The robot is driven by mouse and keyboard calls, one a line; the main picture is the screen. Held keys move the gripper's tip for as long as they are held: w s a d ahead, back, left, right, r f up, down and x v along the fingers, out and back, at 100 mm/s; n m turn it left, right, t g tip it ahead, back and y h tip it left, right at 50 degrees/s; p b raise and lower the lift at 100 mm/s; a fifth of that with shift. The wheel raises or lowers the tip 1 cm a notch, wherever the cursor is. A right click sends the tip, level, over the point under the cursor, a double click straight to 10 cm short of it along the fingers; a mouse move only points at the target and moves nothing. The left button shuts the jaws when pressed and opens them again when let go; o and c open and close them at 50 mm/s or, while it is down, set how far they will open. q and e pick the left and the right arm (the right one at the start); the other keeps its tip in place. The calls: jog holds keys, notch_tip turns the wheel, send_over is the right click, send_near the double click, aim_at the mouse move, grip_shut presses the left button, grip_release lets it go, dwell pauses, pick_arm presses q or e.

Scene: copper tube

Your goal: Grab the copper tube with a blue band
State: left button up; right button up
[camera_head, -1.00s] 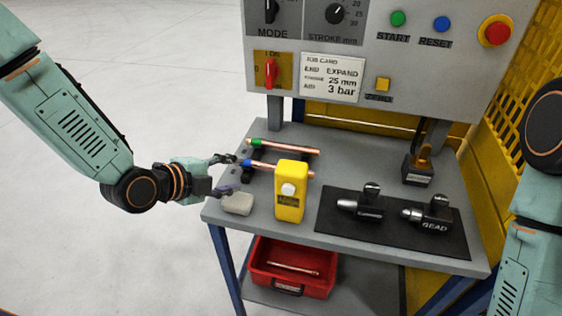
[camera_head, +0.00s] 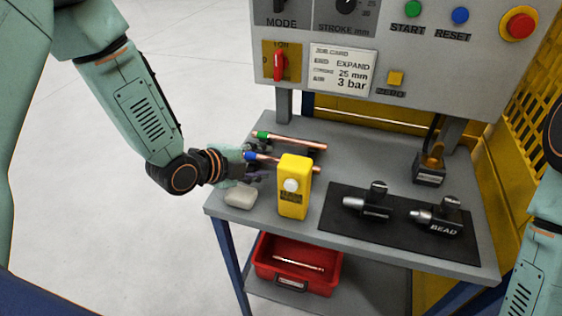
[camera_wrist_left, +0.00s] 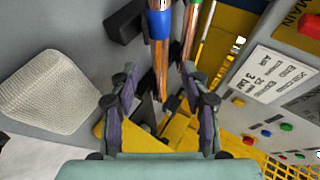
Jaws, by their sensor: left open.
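The copper tube with a blue band (camera_head: 268,158) lies across a dark rest on the bench, partly hidden behind a yellow box. In the left wrist view the blue-band tube (camera_wrist_left: 158,52) extends from the top edge to between the open fingers. My left gripper (camera_wrist_left: 160,88) is open, with a finger on each side of the tube's line and a visible gap to both. In the head view my left gripper (camera_head: 257,174) is at the tube's banded end, fingers partly blurred together. A copper tube with a green band (camera_head: 300,142) lies behind, roughly parallel. My right gripper is out of view.
The yellow box (camera_head: 294,202) stands close right of my left gripper. A black mat (camera_head: 345,230) with two tools is at right. A red bin (camera_head: 290,284) sits below. The control panel (camera_head: 398,48) rises behind.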

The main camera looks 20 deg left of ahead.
pick_arm(q)
jog(key=shift+a+x, duration=0.25)
jog(key=shift+x, duration=0.8)
jog(key=shift+d, duration=0.15)
jog(key=shift+c, duration=0.2)
jog(key=shift+c, duration=0.8)
jog(key=shift+w+f, duration=0.1)
jog(key=shift+w, duration=0.05)
jog(key=c, duration=0.3)
jog(key=shift+c, duration=2.2)
grip_shut()
